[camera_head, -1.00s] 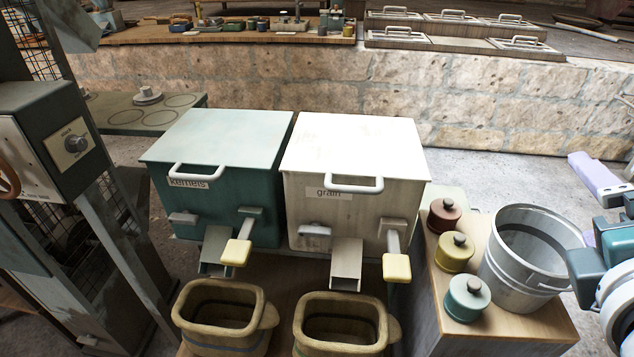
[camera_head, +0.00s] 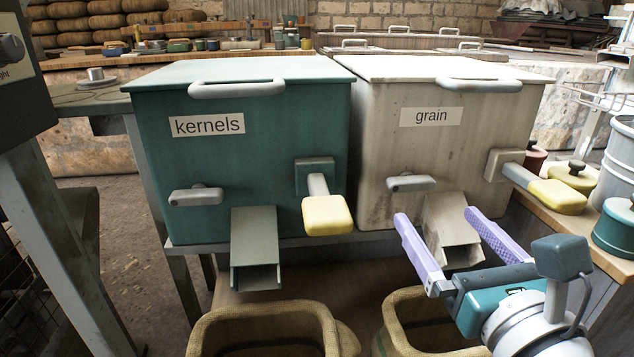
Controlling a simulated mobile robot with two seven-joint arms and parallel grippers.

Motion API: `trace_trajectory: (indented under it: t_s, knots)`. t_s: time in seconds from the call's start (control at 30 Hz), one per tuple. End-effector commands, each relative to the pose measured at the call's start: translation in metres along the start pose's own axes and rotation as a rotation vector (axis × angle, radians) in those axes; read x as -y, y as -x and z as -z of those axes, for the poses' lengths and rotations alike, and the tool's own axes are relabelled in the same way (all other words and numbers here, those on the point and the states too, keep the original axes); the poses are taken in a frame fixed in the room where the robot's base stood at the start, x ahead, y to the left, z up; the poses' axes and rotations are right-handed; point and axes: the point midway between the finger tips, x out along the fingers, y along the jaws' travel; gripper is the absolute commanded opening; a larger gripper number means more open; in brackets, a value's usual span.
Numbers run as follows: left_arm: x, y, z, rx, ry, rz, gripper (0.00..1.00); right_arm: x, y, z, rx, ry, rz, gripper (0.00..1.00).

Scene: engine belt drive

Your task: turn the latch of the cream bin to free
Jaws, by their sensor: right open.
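The cream bin (camera_head: 375,130), labelled grain, stands right of centre with its lid shut. A small grey latch handle (camera_head: 411,183) lies roughly level on its front, left of the chute. A lever with a yellow grip (camera_head: 557,195) sticks out from the front's right side. My right gripper (camera_head: 436,216) comes in from the lower right. Its two purple fingers are wide apart and empty, in front of the cream bin's chute (camera_head: 450,232) and below the latch. I cannot tell the gap in depth between fingertips and bin. My left gripper is not in view.
A teal bin (camera_head: 250,155), labelled kernels, stands close on the left with its own latch, yellow lever and chute. Two tan tubs (camera_head: 262,315) (camera_head: 397,325) stand below the chutes. Lidded pots (camera_head: 615,228) and a metal bucket (camera_head: 618,160) crowd the wooden stand at right.

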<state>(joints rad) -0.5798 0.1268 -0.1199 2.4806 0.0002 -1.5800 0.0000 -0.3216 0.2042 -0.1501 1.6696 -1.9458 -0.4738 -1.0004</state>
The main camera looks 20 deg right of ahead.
Motion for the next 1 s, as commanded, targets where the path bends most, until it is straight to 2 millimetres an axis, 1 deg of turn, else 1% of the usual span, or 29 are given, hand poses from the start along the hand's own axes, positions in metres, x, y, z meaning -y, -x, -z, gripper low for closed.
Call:
trace_trajectory:
  t_s: [0.03, 0.2, 0.3, 0.4, 0.57, 0.8, 1.0]
  knots:
    - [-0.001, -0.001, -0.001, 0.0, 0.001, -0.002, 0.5, 0.0, -0.011, -0.001, 0.003, -0.003, 0.002, 1.0]
    - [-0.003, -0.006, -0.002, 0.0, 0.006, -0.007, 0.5, 0.0, -0.045, 0.0, 0.003, -0.004, 0.003, 1.0]
    - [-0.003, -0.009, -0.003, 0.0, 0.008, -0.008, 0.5, 0.0, -0.06, 0.0, 0.002, -0.005, 0.002, 1.0]
    - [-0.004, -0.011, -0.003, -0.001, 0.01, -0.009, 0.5, 0.0, -0.071, 0.001, 0.001, -0.004, 0.002, 1.0]
    - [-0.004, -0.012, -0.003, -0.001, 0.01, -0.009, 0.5, 0.0, -0.079, 0.0, 0.0, -0.004, 0.002, 1.0]
    - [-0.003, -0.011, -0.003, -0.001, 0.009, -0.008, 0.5, 0.0, -0.079, -0.001, 0.0, -0.005, 0.001, 0.99]
    - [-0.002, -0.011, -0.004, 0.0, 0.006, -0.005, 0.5, 0.0, -0.079, -0.001, 0.0, -0.005, 0.001, 0.76]
